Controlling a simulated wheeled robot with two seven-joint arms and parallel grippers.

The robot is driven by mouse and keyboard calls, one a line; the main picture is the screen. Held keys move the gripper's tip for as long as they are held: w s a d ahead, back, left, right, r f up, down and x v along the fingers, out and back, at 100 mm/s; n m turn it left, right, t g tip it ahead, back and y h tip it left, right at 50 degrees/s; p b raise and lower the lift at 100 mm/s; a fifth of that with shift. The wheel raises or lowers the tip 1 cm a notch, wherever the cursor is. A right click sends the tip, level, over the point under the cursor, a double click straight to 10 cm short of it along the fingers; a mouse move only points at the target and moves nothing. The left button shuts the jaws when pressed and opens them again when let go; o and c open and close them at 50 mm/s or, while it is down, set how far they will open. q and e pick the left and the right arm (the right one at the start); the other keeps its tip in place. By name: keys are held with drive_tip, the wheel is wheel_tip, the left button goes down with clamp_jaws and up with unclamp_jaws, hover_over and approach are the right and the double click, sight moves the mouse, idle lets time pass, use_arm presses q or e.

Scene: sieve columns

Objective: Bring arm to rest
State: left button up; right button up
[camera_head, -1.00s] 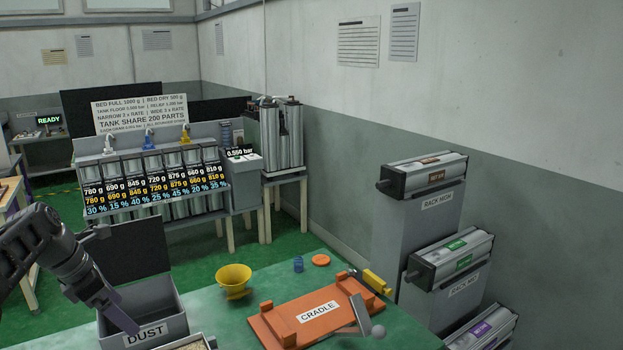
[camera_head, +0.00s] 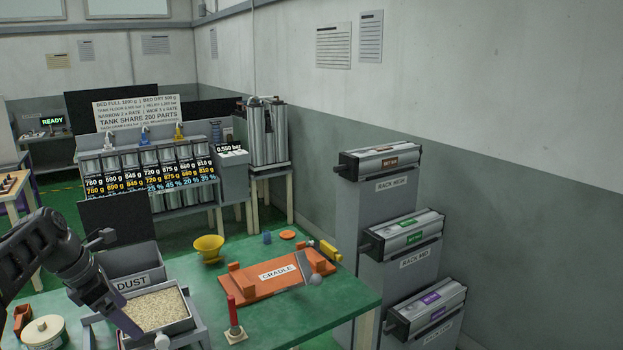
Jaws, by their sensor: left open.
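My left arm comes in from the left edge, dark and bent downward. My left gripper (camera_head: 128,324) is open, low in the picture, in front of the left edge of the tray of pale granules (camera_head: 190,326). No object shows between its fingers. How far it stands above the tray is hard to tell. My right arm and gripper are out of view.
The green table (camera_head: 352,297) bears an orange cradle (camera_head: 262,291), a yellow funnel (camera_head: 208,247), a red-handled tool (camera_head: 234,318) and a grey DUST bin (camera_head: 130,262). Stepped racks with cylinders (camera_head: 395,235) stand at right. Table room is clear right of the red-handled tool.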

use_arm(q)
drive_tip(key=w+d+f+m+g, duration=0.1)
drive_tip(key=d+f+m, duration=0.3)
drive_tip(key=f, duration=0.5)
drive_tip(key=w+d+f+m, duration=0.25)
drive_tip(key=d+f, duration=0.35)
drive_tip(key=f, duration=0.3)
drive_tip(key=s+d+f+m, duration=0.3)
drive_tip(key=d+f, duration=0.3)
drive_tip(key=f, duration=0.1)
drive_tip(key=s+d+f+m, duration=0.3)
drive_tip(key=d+f+m, duration=0.15)
drive_tip(key=f, duration=0.25)
drive_tip(key=s+d+f+m, duration=0.3)
drive_tip(key=s+d+m, duration=0.1)
drive_tip(key=s, duration=0.4)
drive_tip(key=s+d+f+m+g+h, duration=0.1)
drive_tip(key=s+d+f+m, duration=0.2)
drive_tip(key=s+d, duration=0.3)
drive_tip(key=s+d+f+m, duration=0.4)
drive_tip(key=s+d, duration=0.2)
drive_tip(key=s, duration=0.4)
drive_tip(key=shift+m+g, duration=0.3)
drive_tip(key=shift+g, duration=0.1)
